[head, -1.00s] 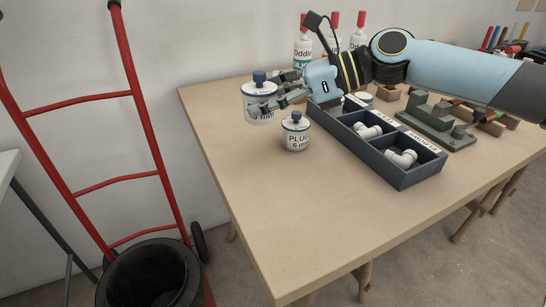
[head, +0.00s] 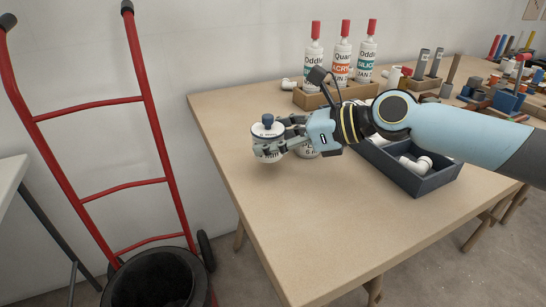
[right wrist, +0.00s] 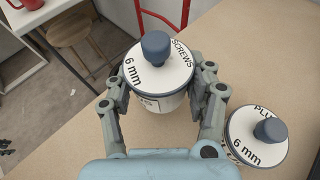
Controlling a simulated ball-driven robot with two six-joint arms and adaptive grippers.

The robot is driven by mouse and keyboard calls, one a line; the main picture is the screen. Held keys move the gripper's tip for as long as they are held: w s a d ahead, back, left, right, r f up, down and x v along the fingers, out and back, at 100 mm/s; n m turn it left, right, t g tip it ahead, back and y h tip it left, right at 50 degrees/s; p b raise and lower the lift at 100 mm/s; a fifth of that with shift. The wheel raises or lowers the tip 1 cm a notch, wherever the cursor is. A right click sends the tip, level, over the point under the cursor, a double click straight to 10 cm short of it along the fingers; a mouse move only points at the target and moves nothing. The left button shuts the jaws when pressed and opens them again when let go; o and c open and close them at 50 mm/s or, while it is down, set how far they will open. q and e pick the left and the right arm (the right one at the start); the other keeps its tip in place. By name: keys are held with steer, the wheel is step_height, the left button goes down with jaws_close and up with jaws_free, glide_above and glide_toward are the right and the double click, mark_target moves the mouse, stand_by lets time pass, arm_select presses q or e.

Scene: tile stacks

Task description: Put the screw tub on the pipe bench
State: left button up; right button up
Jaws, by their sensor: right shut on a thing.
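The screw tub (head: 267,146) is a white round tub with a dark blue knob on its lid. It stands over the left part of the wooden bench (head: 300,230) in the head view. My right gripper (head: 283,138) is shut on it from the right side. In the right wrist view the screw tub (right wrist: 158,75), lettered "SCREWS 6 mm", sits upright between both fingers (right wrist: 160,95). I cannot tell whether its base touches the bench top. My left gripper is not in view.
A similar tub of plugs (right wrist: 256,135) stands close beside my right gripper, mostly hidden in the head view. A dark divided tray (head: 420,185) holds white pipe fittings. Sealant bottles (head: 342,55) stand behind. A red hand truck (head: 160,140) and black bucket (head: 150,285) are left. The bench front is clear.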

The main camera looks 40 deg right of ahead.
mark_target(273, 157)
step_height(273, 157, down, 4)
steer(key=shift+f+b, duration=0.1)
steer(key=shift+b, duration=1.1)
steer(key=o, duration=1.6)
steer(key=p+v, duration=0.2)
steer(key=v, duration=0.4)
steer(key=shift+s+r, duration=0.25)
steer(key=p+v, duration=0.4)
steer(key=p, duration=0.2)
steer(key=shift+d+r, duration=0.15)
steer(key=shift+r, duration=0.15)
steer(key=shift+s+d+p, duration=0.3)
steer(key=shift+s+p, duration=0.3)
steer(key=shift+p, duration=0.15)
